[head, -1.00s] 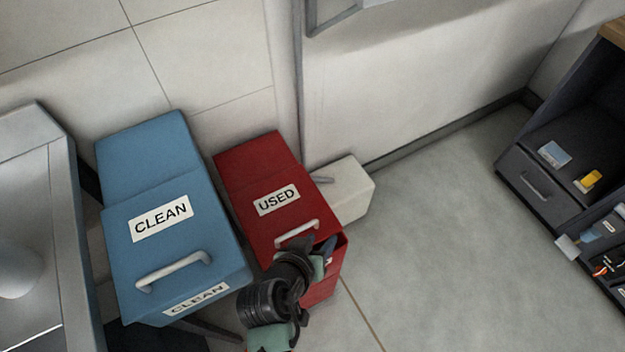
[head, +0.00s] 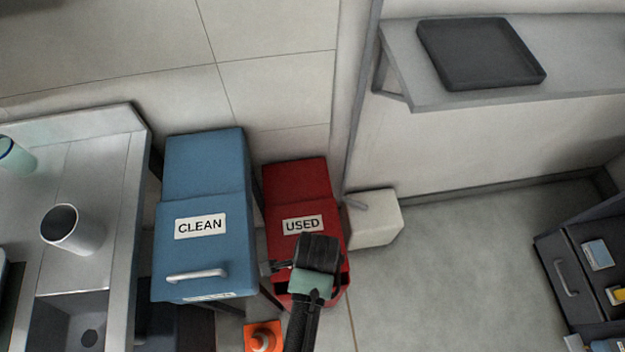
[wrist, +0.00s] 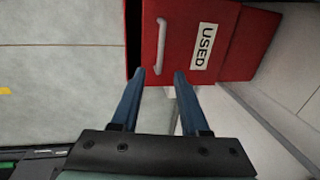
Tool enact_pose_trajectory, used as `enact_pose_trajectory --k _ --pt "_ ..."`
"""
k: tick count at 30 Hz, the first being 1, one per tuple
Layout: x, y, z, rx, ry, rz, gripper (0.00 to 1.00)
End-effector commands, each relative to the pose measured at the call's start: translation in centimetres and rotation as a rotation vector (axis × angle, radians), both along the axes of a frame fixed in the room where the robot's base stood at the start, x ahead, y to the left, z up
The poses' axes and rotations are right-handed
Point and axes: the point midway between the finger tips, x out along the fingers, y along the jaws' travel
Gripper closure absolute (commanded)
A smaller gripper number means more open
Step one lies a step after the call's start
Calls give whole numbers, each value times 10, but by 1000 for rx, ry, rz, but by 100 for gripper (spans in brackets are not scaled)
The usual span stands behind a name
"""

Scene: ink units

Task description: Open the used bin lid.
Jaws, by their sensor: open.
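The red used bin (head: 294,184) stands right of the blue clean bin in the head view. Its lid (wrist: 232,42) carries a white USED label (wrist: 202,47), and a dark gap shows along the lid's front edge in the wrist view. The pale bar handle (wrist: 161,45) is clear in the wrist view but hidden behind my arm in the head view. My gripper (wrist: 160,73) is open and empty. Its two fingertips lie at the near end of the handle in the picture, one to each side; I cannot tell the depth between them.
The blue clean bin (head: 204,252) stands close on the left, lid down. A pale box (head: 374,219) is at the used bin's right. An orange cone (head: 262,337) is on the floor in front. A steel counter (head: 92,210) is at far left.

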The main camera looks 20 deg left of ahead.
Motion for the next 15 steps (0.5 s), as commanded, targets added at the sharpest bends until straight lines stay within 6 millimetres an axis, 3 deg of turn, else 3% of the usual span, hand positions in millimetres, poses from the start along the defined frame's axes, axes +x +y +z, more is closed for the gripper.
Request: enact_pose_trajectory --k 6,15 --pt "7 5 -45 -2 1 2 55" --pt "15 9 -87 -2 -1 2 55"
